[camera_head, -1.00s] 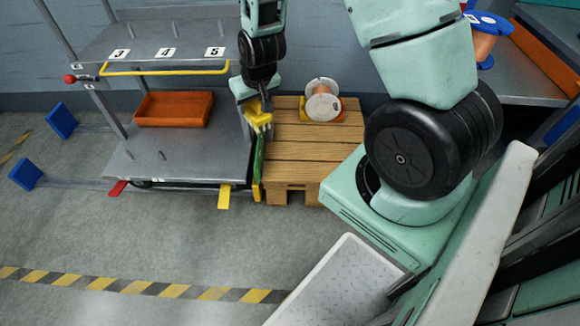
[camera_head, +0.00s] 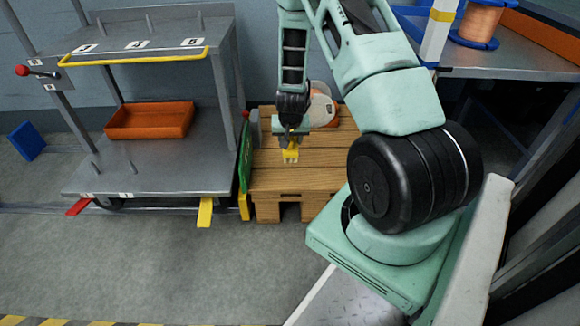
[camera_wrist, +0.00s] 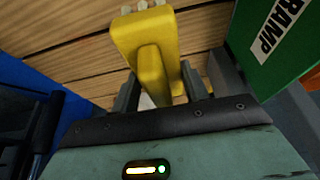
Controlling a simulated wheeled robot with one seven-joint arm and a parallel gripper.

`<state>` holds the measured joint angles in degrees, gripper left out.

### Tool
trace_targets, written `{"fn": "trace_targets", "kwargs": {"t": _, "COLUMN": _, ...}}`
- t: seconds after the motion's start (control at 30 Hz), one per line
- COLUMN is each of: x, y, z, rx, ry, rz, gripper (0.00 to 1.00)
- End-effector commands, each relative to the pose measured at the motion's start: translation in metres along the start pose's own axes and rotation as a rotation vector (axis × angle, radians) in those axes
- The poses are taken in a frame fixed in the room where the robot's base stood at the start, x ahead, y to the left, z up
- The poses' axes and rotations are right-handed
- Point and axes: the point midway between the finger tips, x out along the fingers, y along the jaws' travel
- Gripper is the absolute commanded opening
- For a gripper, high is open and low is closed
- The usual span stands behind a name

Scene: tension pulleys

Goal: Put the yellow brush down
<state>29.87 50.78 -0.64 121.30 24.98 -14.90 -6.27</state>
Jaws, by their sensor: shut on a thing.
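The yellow brush (camera_head: 291,153) is in my gripper (camera_head: 289,143), above the wooden slatted crate (camera_head: 300,180). In the wrist view the yellow brush (camera_wrist: 150,45) sits between the two fingers of my gripper (camera_wrist: 160,88), which are shut on it. Pale bristle tufts show at its far end. The wooden slats (camera_wrist: 60,30) lie behind the brush. I cannot tell whether the brush touches them.
A white-faced spool (camera_head: 322,108) stands on the crate behind my gripper. A green panel (camera_head: 245,155) stands at the crate's left edge, beside the grey cart (camera_head: 150,178) with an orange bin (camera_head: 150,120). The crate's front right top is clear.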

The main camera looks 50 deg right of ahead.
Motion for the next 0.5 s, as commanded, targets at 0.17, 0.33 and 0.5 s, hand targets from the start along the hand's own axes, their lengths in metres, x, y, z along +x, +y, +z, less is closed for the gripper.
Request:
{"fn": "trace_targets", "kwargs": {"t": 0.17, "x": 0.029, "y": 0.001, "z": 0.012, "rx": 0.001, "ry": -0.001, "rz": 0.000, "gripper": 0.20}}
{"fn": "trace_targets", "kwargs": {"t": 0.33, "x": 0.045, "y": 0.001, "z": 0.019, "rx": 0.000, "ry": -0.002, "rz": 0.000, "gripper": 0.20}}
{"fn": "trace_targets", "kwargs": {"t": 0.5, "x": 0.071, "y": 0.001, "z": 0.030, "rx": 0.000, "ry": -0.001, "rz": 0.000, "gripper": 0.20}}
